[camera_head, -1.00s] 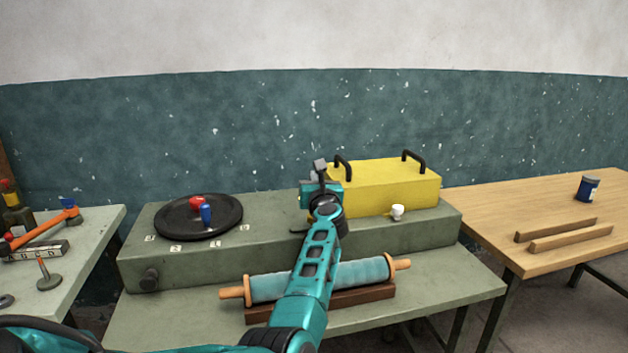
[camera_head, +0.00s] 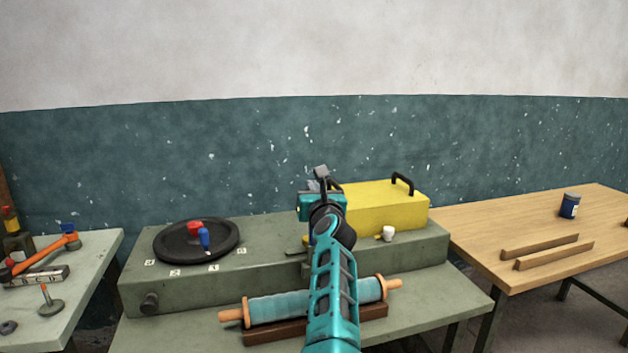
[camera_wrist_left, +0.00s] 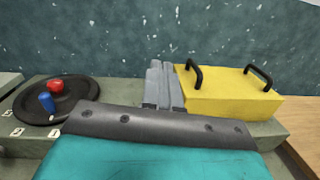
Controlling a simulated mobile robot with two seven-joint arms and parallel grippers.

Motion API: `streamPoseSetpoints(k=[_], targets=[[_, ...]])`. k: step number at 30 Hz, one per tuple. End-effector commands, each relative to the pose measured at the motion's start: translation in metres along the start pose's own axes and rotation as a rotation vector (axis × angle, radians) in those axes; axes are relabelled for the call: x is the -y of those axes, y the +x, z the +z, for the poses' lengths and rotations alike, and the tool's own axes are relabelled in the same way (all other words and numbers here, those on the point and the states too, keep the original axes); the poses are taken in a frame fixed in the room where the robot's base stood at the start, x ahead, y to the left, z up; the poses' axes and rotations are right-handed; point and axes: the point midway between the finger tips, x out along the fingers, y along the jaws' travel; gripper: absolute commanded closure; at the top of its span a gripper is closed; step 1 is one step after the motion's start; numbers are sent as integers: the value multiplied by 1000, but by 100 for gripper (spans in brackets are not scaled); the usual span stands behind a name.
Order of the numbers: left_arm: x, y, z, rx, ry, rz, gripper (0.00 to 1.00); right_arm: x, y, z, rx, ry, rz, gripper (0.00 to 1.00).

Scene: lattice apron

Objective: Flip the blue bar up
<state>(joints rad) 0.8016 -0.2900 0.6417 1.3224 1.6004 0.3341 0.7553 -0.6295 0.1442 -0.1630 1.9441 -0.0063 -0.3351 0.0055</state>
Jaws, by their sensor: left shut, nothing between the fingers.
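No blue bar is clearly visible. A small blue patch (camera_head: 312,236) shows beside my left arm at the front of the grey-green bench unit (camera_head: 270,259), mostly hidden by the arm, and I cannot tell what it is. A short blue peg (camera_head: 204,240) and a red knob (camera_head: 194,227) are on a black round disc (camera_head: 167,243) at the left of the unit. My left gripper (camera_head: 321,172) is shut and empty, raised above the unit by the left end of the yellow box (camera_head: 385,205). Its closed grey fingers (camera_wrist_left: 164,82) also show in the left wrist view. My right gripper is out of view.
The yellow box has black handles and a white knob (camera_head: 388,233) in front. A light-blue roller (camera_head: 285,307) lies in a wooden cradle before the unit. A wooden table (camera_head: 480,235) stands right; a tool table (camera_head: 95,270) stands left.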

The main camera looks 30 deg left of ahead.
Motion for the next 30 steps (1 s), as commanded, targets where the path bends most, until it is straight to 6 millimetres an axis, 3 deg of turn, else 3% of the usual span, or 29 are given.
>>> streamPoseSetpoints(k=[9, 30], targets=[[-2, -10, 18, 1, 1, 0, 100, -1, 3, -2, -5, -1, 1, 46], [-2, -10, 19, 0, 2, -1, 100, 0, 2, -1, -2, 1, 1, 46]])
